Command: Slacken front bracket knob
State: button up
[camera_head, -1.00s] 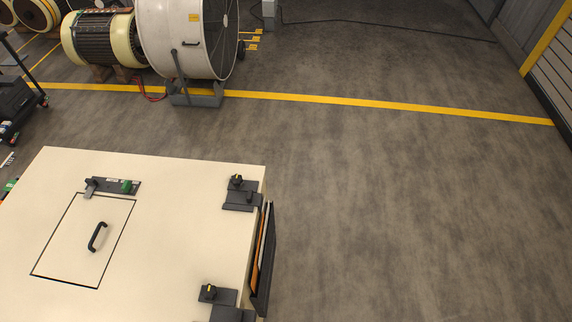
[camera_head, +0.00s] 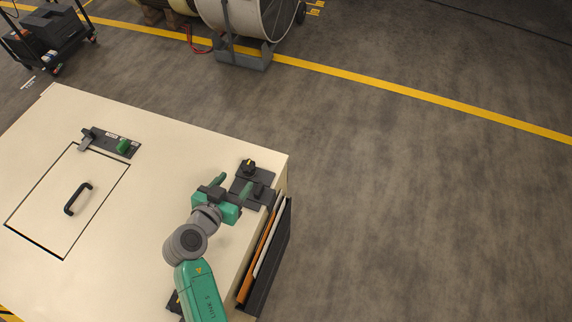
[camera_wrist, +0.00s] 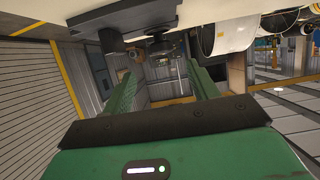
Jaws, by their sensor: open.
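A dark bracket (camera_head: 262,192) with a black knob (camera_head: 249,166) bearing a yellow mark sits at the cabinet top's right edge. A second bracket (camera_head: 174,303) lies nearer the bottom, mostly hidden by my arm. The pictures do not label which is front. My green gripper (camera_head: 233,184) is open and empty, just below and left of the upper knob, its fingers pointing toward the upper bracket. In the wrist view my gripper (camera_wrist: 162,86) has its fingers apart; a dark plate (camera_wrist: 125,16) and a dark round part (camera_wrist: 160,46) show beyond them. Contact cannot be told.
The cream cabinet top (camera_head: 150,235) carries a hatch with a black handle (camera_head: 78,198) and a latch plate with a green knob (camera_head: 123,146). A side pocket (camera_head: 262,262) holds orange and white sheets. Floor at right is clear.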

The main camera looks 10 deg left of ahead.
aim_at(247, 165)
jog(key=shift+w, duration=0.1)
jog(key=x, duration=0.7)
jog(key=shift+w+a+b, duration=0.1)
jog(key=shift+w+b, duration=0.15)
jog(key=shift+b, duration=0.05)
jog(key=c, duration=1)
